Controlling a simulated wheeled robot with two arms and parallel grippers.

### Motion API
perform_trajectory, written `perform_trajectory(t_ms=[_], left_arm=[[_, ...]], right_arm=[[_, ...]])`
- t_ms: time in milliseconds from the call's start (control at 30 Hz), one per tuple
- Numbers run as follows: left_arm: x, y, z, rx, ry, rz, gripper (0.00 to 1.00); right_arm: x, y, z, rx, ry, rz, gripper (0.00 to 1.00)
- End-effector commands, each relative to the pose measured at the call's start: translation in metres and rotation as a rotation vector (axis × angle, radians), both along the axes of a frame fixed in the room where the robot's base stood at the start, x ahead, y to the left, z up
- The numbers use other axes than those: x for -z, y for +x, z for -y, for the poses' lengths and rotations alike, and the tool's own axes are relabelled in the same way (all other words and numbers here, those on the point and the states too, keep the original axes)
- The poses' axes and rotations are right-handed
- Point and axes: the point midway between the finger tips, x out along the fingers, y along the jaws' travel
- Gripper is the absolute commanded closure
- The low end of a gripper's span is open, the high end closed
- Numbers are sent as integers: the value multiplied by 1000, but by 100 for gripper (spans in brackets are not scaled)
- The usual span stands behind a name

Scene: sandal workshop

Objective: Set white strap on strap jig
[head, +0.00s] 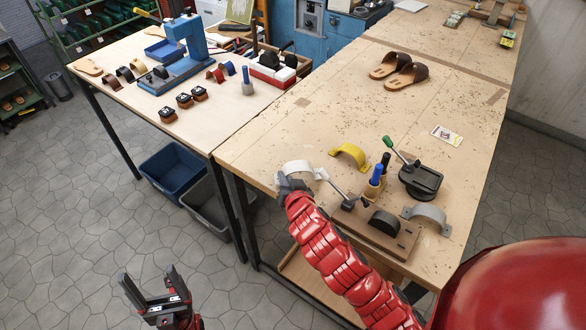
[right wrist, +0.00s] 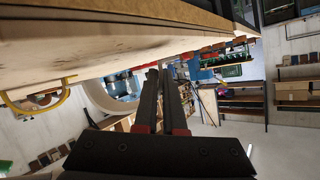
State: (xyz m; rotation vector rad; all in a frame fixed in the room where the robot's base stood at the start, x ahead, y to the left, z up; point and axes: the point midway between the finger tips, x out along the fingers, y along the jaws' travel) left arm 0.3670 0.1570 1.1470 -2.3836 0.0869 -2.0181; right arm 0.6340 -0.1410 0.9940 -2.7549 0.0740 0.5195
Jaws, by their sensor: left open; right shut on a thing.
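The white strap (head: 297,167) is an arched band over the left edge of the near workbench. My right gripper (head: 290,186) is shut on it near its left end. In the right wrist view, the fingers (right wrist: 163,95) are close together, with the pale curved strap (right wrist: 97,98) beside them. The strap jig (head: 378,238) is a wooden board with a black rounded form (head: 384,223) and a lever clamp at its left end. It sits to the right of the strap, near the bench's front edge. My left gripper (head: 150,292) is open and empty above the floor.
A yellow strap (head: 350,155) and a cup of blue and black tools (head: 375,185) stand behind the jig. A grey strap (head: 428,217) and a black device with a green-knobbed lever (head: 420,180) are at its right.

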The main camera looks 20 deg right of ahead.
Motion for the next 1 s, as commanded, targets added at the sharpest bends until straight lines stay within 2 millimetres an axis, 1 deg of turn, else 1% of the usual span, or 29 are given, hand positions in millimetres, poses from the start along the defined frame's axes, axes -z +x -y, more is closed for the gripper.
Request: perform_trajectory(t_ms=[167,267,333,400,700,733,800,900,1000], left_arm=[[-13,0,0,0,0,0,21],[-23,0,0,0,0,0,21],[-26,0,0,0,0,0,21],[-26,0,0,0,0,0,21],[-22,0,0,0,0,0,21],[-22,0,0,0,0,0,21],[-23,0,0,0,0,0,21],[-23,0,0,0,0,0,21],[-23,0,0,0,0,0,21]], right_arm=[[-5,12,15,0,-3,2,100],[-6,24,32,4,-4,3,100],[7,23,29,2,-1,-3,100],[14,22,29,1,0,-3,100],[17,22,29,1,1,3,100],[17,22,29,1,1,3,91],[16,22,29,1,0,3,79],[16,22,29,1,0,2,63],[16,22,29,1,0,2,63]])
